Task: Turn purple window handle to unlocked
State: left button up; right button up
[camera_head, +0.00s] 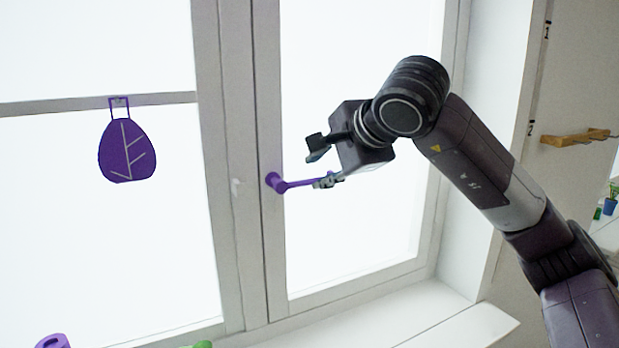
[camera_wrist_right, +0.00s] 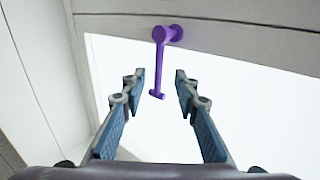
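The purple window handle (camera_head: 298,184) is mounted on the white frame of the right-hand window sash (camera_head: 273,240). Its lever points right, nearly level, in the head view. My right gripper (camera_head: 321,166) is at the lever's free end, one finger above it and the other overlapping the lever. In the right wrist view the handle (camera_wrist_right: 159,62) lies between the fingertips of the right gripper (camera_wrist_right: 159,84), with a gap on both sides. The fingers are open; I cannot tell how deep the lever sits between them. My left gripper is not in view.
A purple leaf ornament (camera_head: 127,152) hangs on the left window pane. The white sill (camera_head: 400,322) runs below. A wooden peg rail (camera_head: 575,138) is on the right wall. A purple object (camera_head: 52,341) and a green one (camera_head: 203,344) are cut off at the bottom edge.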

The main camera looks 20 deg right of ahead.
jog(key=v, duration=0.2)
jog(key=shift+s+r, duration=0.15)
jog(key=shift+s, duration=0.05)
dwell(0.4)
